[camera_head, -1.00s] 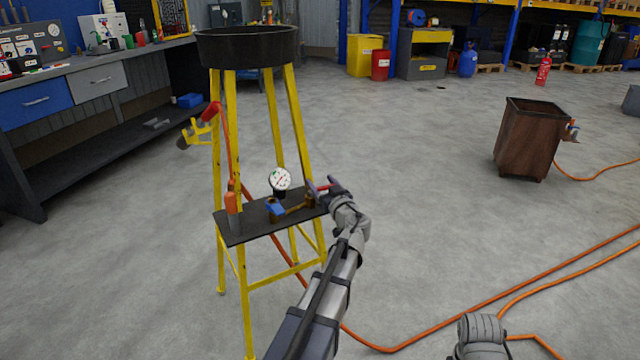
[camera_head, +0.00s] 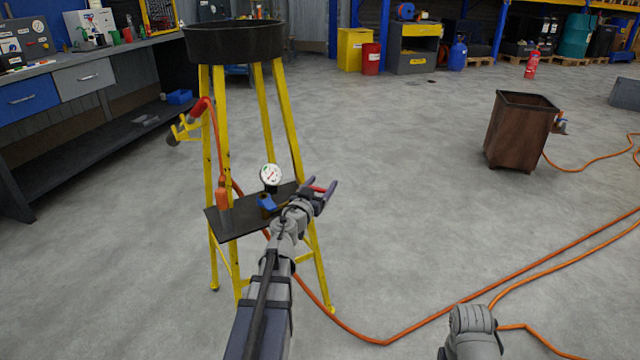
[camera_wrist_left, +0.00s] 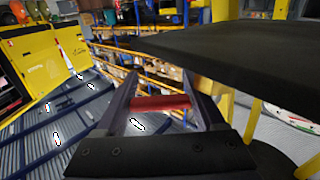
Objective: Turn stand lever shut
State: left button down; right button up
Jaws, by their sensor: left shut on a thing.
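The yellow stand (camera_head: 220,130) has a black shelf (camera_head: 232,222) with a white-faced gauge (camera_head: 270,175) and a blue handle (camera_head: 267,202) on it. A red lever (camera_head: 318,188) shows at the shelf's right end. My left gripper (camera_head: 321,191) is there, with a finger on either side of the lever. In the left wrist view the red lever (camera_wrist_left: 160,103) lies crosswise between the two dark fingers, below the black shelf edge (camera_wrist_left: 215,48). The gripper is shut on it. My wrist hides part of the shelf and fittings.
An orange hose (camera_head: 400,337) runs over the floor from the stand to the right. A black round pan (camera_head: 245,42) tops the stand. A brown bin (camera_head: 518,130) stands at right, a workbench (camera_head: 120,50) at left. The floor between stand and bin is clear.

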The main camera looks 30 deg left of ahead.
pick_arm(q)
jog(key=shift+s+d+m+h, duration=0.1)
jog(key=shift+s+m+h, duration=0.1)
jog(key=shift+m+h, duration=0.4)
jog(key=shift+d+h, duration=0.1)
jog(key=shift+h, duration=0.2)
grip_release()
jog(key=shift+r, duration=0.1)
notch_tip(320, 180, up, 10)
jog(key=p, duration=1)
jog(key=shift+c, duration=0.2)
